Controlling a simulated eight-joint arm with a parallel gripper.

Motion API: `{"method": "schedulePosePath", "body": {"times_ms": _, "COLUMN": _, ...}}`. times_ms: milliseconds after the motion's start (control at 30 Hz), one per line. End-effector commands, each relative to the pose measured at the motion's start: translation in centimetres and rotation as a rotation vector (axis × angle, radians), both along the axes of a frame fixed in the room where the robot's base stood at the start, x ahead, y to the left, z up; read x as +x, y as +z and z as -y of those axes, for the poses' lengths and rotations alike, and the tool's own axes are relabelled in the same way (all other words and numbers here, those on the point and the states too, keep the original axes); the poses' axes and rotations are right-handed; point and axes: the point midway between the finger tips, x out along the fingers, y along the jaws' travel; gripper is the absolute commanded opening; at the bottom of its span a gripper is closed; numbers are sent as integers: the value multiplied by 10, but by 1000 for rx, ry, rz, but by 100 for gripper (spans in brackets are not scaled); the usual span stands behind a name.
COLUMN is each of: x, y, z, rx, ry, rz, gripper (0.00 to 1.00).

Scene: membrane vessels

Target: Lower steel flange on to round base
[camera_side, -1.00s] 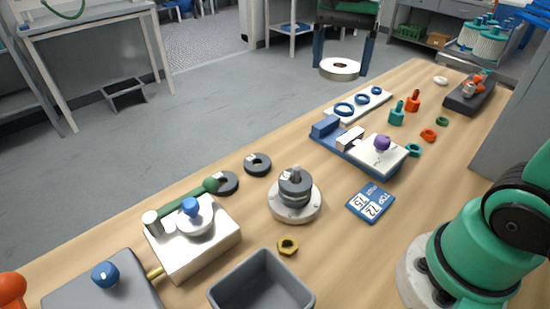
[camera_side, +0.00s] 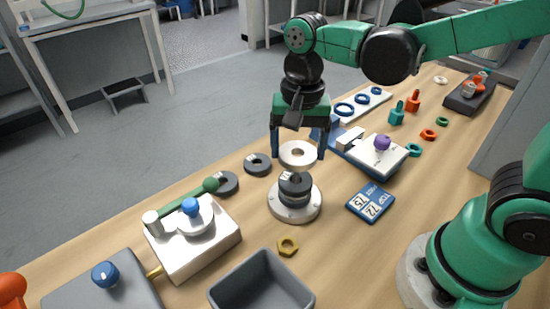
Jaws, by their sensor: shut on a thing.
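The steel flange (camera_side: 299,154) is a pale metal ring with a hole in its middle. My gripper (camera_side: 298,153) is shut on it, with one blue finger at each side. The flange hangs roughly level just above the round base (camera_side: 294,209). The round base is a pale disc on the bench with bolt holes, a dark stepped stack (camera_side: 295,186) and a short post at its centre. The flange looks close over the post's top; I cannot tell whether they touch.
Two dark rings (camera_side: 257,164) lie left of the base. A metal block with a blue knob (camera_side: 191,207) stands at left. A grey bin (camera_side: 262,283) and a brass nut (camera_side: 288,246) are in front. A blue card (camera_side: 369,202) and a blue-and-white fixture (camera_side: 376,154) are at right.

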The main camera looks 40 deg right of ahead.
Motion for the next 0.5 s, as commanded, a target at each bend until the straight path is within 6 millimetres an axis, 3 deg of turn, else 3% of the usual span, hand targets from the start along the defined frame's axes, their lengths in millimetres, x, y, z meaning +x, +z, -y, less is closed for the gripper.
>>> {"method": "schedulePosePath", "body": {"times_ms": 500, "x": 0, "y": -37, "z": 0, "rx": 0, "ry": -1, "rz": 0, "gripper": 9}}
